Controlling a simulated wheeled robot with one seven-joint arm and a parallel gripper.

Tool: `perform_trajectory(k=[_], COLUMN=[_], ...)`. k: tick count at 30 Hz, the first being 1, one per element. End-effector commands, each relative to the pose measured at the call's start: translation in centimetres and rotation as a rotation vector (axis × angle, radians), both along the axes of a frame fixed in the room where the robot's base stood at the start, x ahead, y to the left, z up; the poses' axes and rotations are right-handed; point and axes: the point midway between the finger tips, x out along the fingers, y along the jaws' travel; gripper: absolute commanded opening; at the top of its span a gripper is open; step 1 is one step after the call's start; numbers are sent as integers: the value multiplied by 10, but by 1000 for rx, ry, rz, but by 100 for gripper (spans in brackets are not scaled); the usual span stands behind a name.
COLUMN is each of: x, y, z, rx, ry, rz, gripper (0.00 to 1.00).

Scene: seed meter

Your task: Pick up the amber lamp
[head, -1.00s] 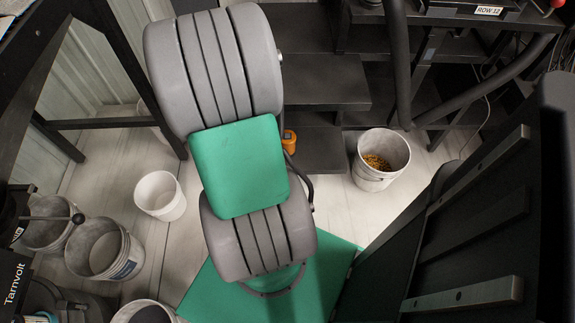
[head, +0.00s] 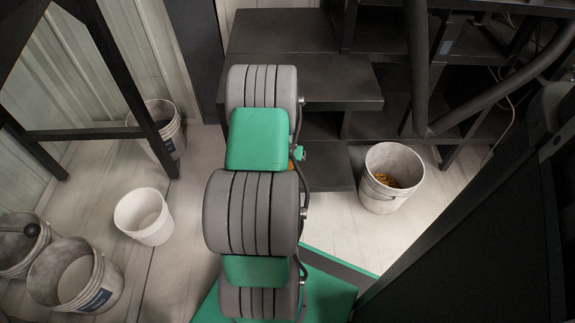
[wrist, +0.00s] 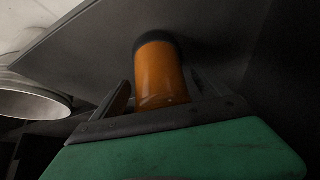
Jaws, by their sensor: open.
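The amber lamp (wrist: 160,75) is an orange cylinder with a dark cap, in the middle of the wrist view. In the head view only a sliver of orange (head: 291,167) shows beside my arm, near the dark steps; the rest is hidden. My gripper (wrist: 162,88) is open in the wrist view, its dark fingers to the left and right of the lamp. The lamp's near end is hidden behind the gripper's dark front edge. I cannot tell whether the fingers touch it.
Dark steps (head: 330,80) stand around the lamp's place. A bucket with yellow grains (head: 390,178) is to the right, a white bucket (head: 145,216) to the left, and grey buckets (head: 75,275) at lower left. Pale floor lies open between my arm and the white bucket.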

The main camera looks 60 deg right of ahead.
Motion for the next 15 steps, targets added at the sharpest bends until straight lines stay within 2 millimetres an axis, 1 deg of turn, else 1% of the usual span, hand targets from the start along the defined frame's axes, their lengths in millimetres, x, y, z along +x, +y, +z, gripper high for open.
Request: perform_trajectory(k=[3, 15], x=[0, 0], y=[0, 1], z=[1, 1], rx=[0, 0], ry=[1, 0], rz=[1, 1], gripper=[87, 54])
